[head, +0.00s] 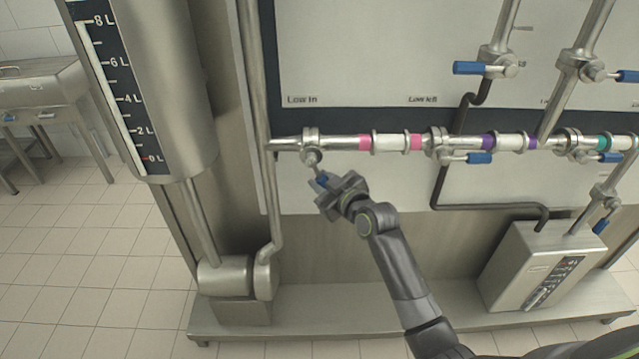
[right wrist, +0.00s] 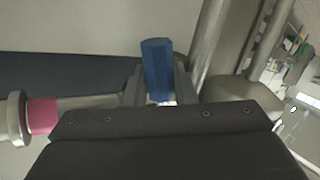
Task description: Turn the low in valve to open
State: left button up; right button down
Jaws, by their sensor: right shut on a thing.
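The low in valve (head: 311,142) sits on the horizontal pipe below the "Low in" label at the left of the panel. Its blue handle (head: 322,181) points down and slightly right, away from the pipe. My right gripper (head: 327,187) is shut on this blue handle, with its arm coming up from the bottom right. In the right wrist view the blue handle (right wrist: 157,68) stands between the two fingers, its end showing above them. My left gripper is not in view.
Other blue-handled valves, such as the one at centre (head: 478,158) and the upper one (head: 468,68), lie to the right. A tall gauge tank (head: 165,80) stands left. A metal box (head: 535,270) sits on the base shelf at lower right. Open floor lies left.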

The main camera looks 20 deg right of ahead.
jog(key=d+r+n+g+h+p, duration=0.1)
jog(key=p, duration=0.3)
jog(key=d+r+n+g+h+p, duration=0.1)
jog(key=r+n+p, duration=0.1)
jog(key=p, duration=0.2)
jog(key=shift+s+d+h, duration=0.3)
jog(key=shift+s, duration=0.1)
jog(key=shift+s+d+r+n+g+h+p, duration=0.1)
jog(key=shift+d+r+n+g+h+p, duration=0.4)
jog(key=shift+p, duration=1.45)
jog(key=shift+s+d+r+n+g+h+p, duration=0.1)
jog(key=shift+r+n+g+h+p, duration=0.15)
jog(key=shift+r+n+h+p, duration=1.2)
jog(key=shift+s+d+f+n+g+h+p, duration=0.15)
jog(key=shift+n+g+h+p, duration=0.3)
jog(key=shift+p, duration=2.05)
jog(key=shift+w+d, duration=0.1)
jog(key=shift+w, duration=0.05)
jog(key=c, duration=1.2)
grip_release()
jog(key=shift+c, duration=0.2)
